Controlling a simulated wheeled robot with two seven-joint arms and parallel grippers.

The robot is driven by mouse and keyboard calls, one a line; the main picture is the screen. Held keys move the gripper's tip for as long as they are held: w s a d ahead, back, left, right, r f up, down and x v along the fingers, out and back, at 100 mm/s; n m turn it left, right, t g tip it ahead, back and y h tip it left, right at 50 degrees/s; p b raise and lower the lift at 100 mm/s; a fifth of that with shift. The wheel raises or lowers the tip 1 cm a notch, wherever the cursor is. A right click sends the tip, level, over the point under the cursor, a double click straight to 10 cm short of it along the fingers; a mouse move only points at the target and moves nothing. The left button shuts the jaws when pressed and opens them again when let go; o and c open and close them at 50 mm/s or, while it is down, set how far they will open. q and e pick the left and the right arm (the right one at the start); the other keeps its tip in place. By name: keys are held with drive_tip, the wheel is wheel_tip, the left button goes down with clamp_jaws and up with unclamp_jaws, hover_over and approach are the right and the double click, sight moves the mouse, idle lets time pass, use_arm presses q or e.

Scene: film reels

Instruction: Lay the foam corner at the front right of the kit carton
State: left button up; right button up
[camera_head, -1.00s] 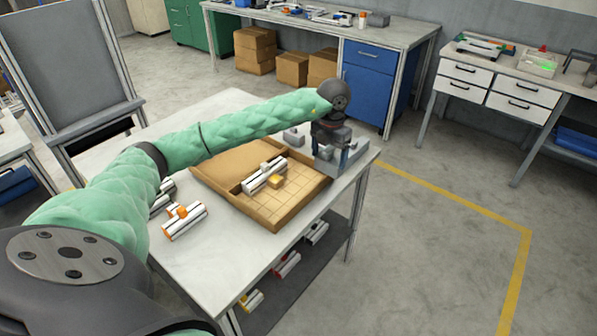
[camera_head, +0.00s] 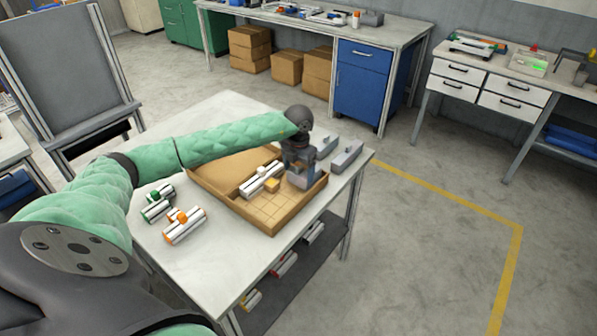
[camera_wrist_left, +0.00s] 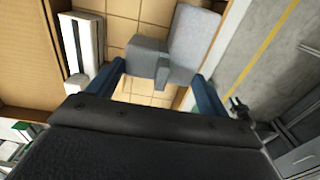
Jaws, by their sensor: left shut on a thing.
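My left gripper (camera_head: 300,180) is over the right corner of the kit carton (camera_head: 298,210), pointing down. Its blue fingers (camera_wrist_left: 157,82) are shut on the grey foam corner (camera_wrist_left: 150,55), an angled block seen in the left wrist view. The foam is inside or just above the carton wall; I cannot tell whether it touches the floor. The carton is a low brown tray with a gridded floor (camera_wrist_left: 135,30). My right gripper is not in view.
More grey blocks (camera_head: 346,155) lie on the table behind the carton's right side. White cylinders with orange (camera_head: 184,226) and green (camera_head: 156,211) parts lie left of the carton. The white table (camera_head: 190,265) is clear at the front left. Several items sit on its lower shelf.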

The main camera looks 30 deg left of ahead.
use_arm(q)
drive_tip(key=shift+f+p, duration=0.35)
drive_tip(key=shift+f, duration=0.65)
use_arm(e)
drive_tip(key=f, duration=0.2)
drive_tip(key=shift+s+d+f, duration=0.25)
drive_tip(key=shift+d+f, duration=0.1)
use_arm(q)
drive_tip(key=shift+f, duration=0.1)
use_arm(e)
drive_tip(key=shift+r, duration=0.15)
use_arm(q)
drive_tip(key=o, duration=1)
drive_tip(key=shift+f, duration=0.1)
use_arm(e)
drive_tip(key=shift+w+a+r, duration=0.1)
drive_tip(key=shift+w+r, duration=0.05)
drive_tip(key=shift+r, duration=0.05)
